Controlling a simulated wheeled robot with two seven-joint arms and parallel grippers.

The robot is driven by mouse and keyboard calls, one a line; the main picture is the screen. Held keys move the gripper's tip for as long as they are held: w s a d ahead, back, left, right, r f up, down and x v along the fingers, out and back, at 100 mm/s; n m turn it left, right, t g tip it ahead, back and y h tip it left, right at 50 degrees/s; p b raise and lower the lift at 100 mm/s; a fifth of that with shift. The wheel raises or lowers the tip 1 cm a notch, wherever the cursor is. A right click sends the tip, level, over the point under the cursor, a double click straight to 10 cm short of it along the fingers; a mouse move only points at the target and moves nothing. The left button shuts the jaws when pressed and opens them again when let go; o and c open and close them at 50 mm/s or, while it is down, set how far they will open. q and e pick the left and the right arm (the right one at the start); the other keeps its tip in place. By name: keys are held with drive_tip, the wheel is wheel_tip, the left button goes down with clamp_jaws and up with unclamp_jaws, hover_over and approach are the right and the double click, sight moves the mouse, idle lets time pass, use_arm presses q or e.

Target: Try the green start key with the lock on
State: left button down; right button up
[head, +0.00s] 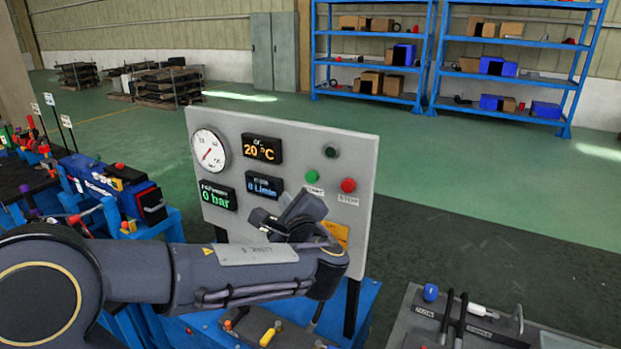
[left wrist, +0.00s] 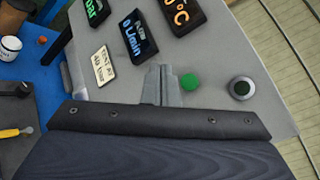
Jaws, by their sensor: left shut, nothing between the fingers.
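The green start key (head: 312,177) is a round button on the grey upright panel (head: 360,150). It also shows in the left wrist view (left wrist: 190,82), just right of my left fingertips (left wrist: 160,72). My left gripper (head: 303,207) is shut and empty in front of the panel, a little below the green key in the head view. Whether the fingertips touch the panel I cannot tell. An orange-yellow piece (head: 336,232) on the panel's lower right is partly hidden by my left wrist; I cannot make out a lock. My right gripper is not in view.
A red stop key (head: 348,185) and a dark round lamp (head: 331,152) sit near the green key. A gauge (head: 209,151) and displays reading 20 °C, 0 bar and 0 l/min fill the left. A tool tray (head: 400,330) stands at front right.

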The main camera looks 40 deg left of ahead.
sight(306, 178)
use_arm(q)
drive_tip(key=shift+w+a, duration=0.2)
drive_tip(key=shift+w, duration=1.65)
drive_tip(key=shift+w+a, duration=0.2)
drive_tip(key=shift+w, duration=1.6)
drive_tip(key=shift+w, duration=0.1)
drive_tip(key=shift+w, duration=0.3)
drive_tip(key=shift+w+a, duration=0.1)
drive_tip(key=shift+w, duration=0.4)
drive_tip(key=shift+s, duration=0.1)
drive_tip(key=shift+s+b, duration=0.55)
drive_tip(key=shift+s, duration=0.25)
